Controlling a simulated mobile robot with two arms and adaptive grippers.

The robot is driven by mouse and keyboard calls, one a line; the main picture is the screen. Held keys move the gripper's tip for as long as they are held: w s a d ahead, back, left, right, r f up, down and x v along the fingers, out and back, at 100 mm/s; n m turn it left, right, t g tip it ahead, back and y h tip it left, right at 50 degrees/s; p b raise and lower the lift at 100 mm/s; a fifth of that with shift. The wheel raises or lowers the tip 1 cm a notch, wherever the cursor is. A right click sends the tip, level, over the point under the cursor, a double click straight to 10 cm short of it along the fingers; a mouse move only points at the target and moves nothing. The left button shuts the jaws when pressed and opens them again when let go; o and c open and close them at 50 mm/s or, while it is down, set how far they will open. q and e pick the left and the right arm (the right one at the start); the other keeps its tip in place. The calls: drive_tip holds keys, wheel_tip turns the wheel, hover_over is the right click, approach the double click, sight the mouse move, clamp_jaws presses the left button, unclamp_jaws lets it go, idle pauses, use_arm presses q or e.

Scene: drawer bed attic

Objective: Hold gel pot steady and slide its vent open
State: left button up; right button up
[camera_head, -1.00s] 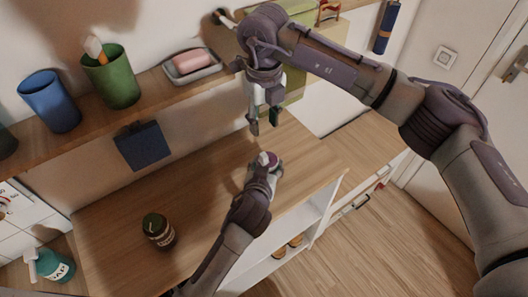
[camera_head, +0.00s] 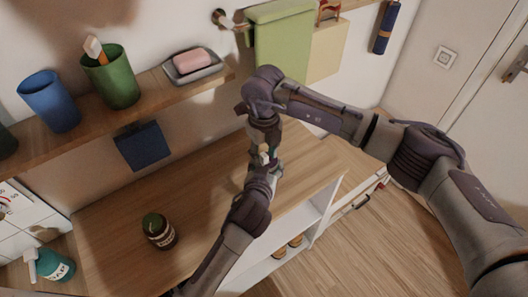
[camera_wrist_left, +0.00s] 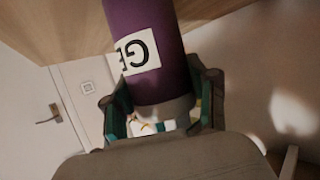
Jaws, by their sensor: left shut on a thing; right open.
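The gel pot (camera_wrist_left: 150,50) is a purple cylinder with a white label showing "GE"; it fills the middle of the left wrist view. My left gripper (camera_wrist_left: 160,108) is shut on its grey lower end, one finger on each side. In the head view my left gripper (camera_head: 264,168) is above the wooden counter, and the pot is mostly hidden between the two grippers. My right gripper (camera_head: 261,150) points down right over it, open. I cannot tell whether its fingers touch the pot. The vent is hidden.
A soap bottle (camera_head: 50,265) is at the lower left. The shelf (camera_head: 60,140) above holds a blue cup (camera_head: 49,101), a green cup (camera_head: 110,77) and a soap dish (camera_head: 194,70). A green towel (camera_head: 281,40) hangs behind.

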drive_tip(key=shift+c, duration=0.2)
clamp_jaws()
drive_tip(key=shift+w+d, duration=0.4)
drive_tip(key=shift+d, duration=0.2)
drive_tip(key=shift+w+d, duration=0.4)
drive_tip(key=shift+d, duration=0.2)
drive_tip(key=shift+o, duration=0.2)
unclamp_jaws()
drive_tip(key=shift+a, duration=0.1)
drive_tip(key=shift+r, duration=0.15)
